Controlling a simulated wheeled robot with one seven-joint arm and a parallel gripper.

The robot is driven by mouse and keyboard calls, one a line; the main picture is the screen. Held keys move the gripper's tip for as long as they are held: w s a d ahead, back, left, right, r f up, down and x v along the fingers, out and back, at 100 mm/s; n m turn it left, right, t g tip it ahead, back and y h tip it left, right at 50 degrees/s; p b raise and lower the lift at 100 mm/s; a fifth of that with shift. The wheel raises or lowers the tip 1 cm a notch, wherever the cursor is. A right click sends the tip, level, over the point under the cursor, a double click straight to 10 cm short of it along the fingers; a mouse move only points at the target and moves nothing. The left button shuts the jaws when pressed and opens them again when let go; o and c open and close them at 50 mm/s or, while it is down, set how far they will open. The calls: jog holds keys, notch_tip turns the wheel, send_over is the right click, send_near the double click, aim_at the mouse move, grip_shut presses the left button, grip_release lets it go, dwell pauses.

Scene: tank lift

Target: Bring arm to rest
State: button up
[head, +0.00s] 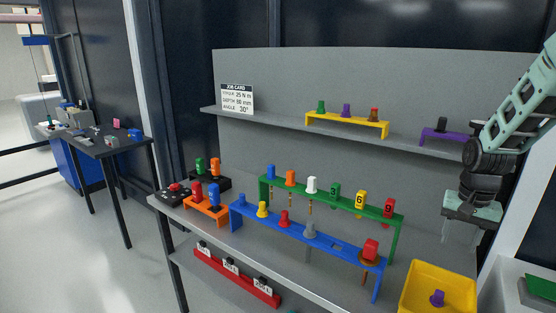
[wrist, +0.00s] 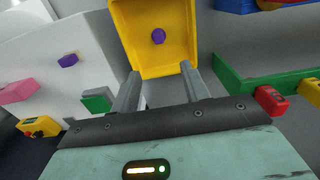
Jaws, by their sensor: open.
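My gripper (head: 460,232) hangs at the right of the head view, pointing down, above and behind the yellow bin. In the wrist view its two grey fingers (wrist: 158,92) are spread apart with nothing between them. The arm comes down from the upper right in the head view. The yellow bin (head: 415,287) stands at the lower right of the head view with a purple piece (head: 437,298) inside. In the wrist view the bin (wrist: 180,62) and purple piece (wrist: 158,36) lie beyond the fingertips.
A blue rack (head: 325,245) and a green rack (head: 328,199) hold several coloured pieces on the bench. A shelf (head: 290,123) carries a job card (head: 237,98), a yellow stand (head: 347,124) and a purple stand (head: 450,143) near my arm. A dark side table (head: 105,146) stands left.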

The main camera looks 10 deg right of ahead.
jog(key=a+r+n, duration=0.2)
jog(key=a+n, duration=0.2)
jog(key=a, duration=0.8)
jog(key=a+r+n, duration=0.2)
jog(key=a+n, duration=0.2)
jog(key=a, duration=0.8)
jog(key=s+a+r+n+b, duration=0.1)
jog(key=s+a+n, duration=0.8)
jog(key=s+a, duration=0.7)
jog(key=shift+s+r+n+y, duration=0.3)
jog(key=shift+s, duration=0.3)
